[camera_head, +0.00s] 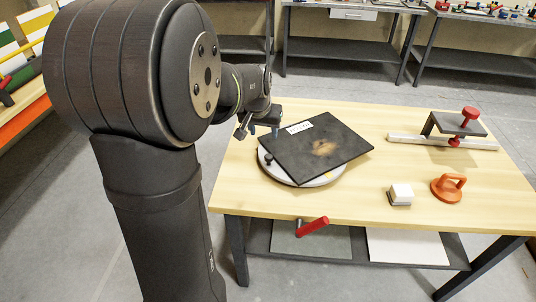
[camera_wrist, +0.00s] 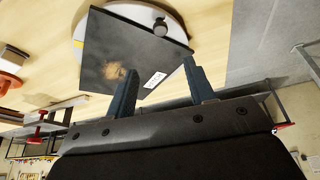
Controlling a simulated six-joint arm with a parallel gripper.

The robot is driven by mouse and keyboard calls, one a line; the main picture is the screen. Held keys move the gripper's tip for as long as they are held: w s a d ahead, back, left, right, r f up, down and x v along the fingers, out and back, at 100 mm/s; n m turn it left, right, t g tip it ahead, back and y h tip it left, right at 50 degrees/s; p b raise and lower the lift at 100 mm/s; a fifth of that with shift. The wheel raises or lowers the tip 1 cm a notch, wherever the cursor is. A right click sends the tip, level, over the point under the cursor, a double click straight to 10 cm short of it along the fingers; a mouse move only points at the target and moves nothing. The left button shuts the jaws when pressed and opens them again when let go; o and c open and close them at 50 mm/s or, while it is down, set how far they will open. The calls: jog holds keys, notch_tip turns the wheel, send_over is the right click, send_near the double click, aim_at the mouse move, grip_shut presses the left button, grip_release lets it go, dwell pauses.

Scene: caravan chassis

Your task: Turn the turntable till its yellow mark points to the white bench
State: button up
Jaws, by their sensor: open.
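The turntable (camera_head: 297,179) is a white round disc on the wooden table, mostly hidden under a square dark plate (camera_head: 335,148) with a white label. A small black knob (camera_head: 268,159) stands on its left rim. Its yellow mark (camera_head: 327,175) shows at the front right rim, facing the table's front edge. In the wrist view, the disc (camera_wrist: 187,14), knob (camera_wrist: 160,27), plate (camera_wrist: 135,50) and yellow mark (camera_wrist: 78,44) show too. My gripper (camera_head: 260,127) is open and empty at the plate's far left, by the label; its fingers (camera_wrist: 162,82) appear beside the plate's edge. I cannot make out a white bench.
A white-topped block (camera_head: 400,194), an orange suction handle (camera_head: 448,187) and a red-knobbed clamp on a rail (camera_head: 455,125) stand on the right. Grey benches (camera_head: 345,49) stand behind. The table's front left is clear.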

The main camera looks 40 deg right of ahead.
aim_at(269, 156)
jog(key=x, duration=1.6)
jog(key=shift+w+d+f, duration=0.15)
jog(key=shift+w+f, duration=0.05)
jog(key=shift+f, duration=0.05)
grip_shut()
